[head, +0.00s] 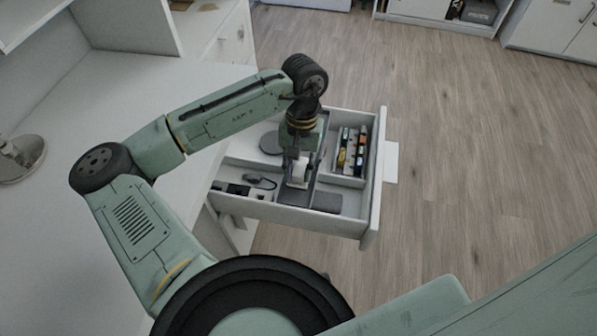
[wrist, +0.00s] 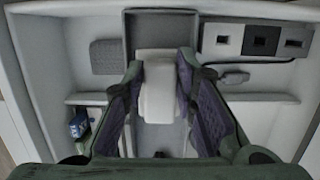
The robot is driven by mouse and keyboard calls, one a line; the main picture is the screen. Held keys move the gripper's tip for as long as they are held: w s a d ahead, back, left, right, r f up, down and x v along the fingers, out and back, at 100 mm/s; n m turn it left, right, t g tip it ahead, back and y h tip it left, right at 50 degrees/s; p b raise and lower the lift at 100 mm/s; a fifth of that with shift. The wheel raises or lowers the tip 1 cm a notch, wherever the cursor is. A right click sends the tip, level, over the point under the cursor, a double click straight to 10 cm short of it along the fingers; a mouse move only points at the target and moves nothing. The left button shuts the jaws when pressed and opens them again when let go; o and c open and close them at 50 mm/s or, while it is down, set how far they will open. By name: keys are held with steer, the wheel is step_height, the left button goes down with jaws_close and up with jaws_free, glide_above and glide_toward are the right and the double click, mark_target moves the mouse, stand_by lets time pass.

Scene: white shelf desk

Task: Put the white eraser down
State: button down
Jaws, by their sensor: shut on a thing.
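The white eraser (wrist: 158,90) is a pale block between the two fingers of my gripper (wrist: 160,85) in the wrist view. My gripper is shut on it. In the head view the eraser (head: 299,170) shows below my gripper (head: 298,160), over the open drawer (head: 372,190). It is over a long grey tray (wrist: 133,30) in the drawer's middle. I cannot tell whether the eraser touches the tray's floor.
A compartment holds several small coloured items (head: 350,150). A dark grey pad (head: 327,202) lies near the drawer's front corner. A dark cable-like item (head: 262,180) lies left of the tray. The white desk (head: 100,90) is left of the drawer.

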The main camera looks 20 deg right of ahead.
mark_target(300, 164)
steer(key=shift+w+x, duration=0.2)
steer(key=shift+x, duration=0.95)
steer(key=c, duration=1.3)
jaws_free()
steer(key=shift+d+f, duration=0.1)
steer(key=shift+d, duration=0.05)
steer(key=b+v, duration=0.1)
steer(key=v, duration=1.1)
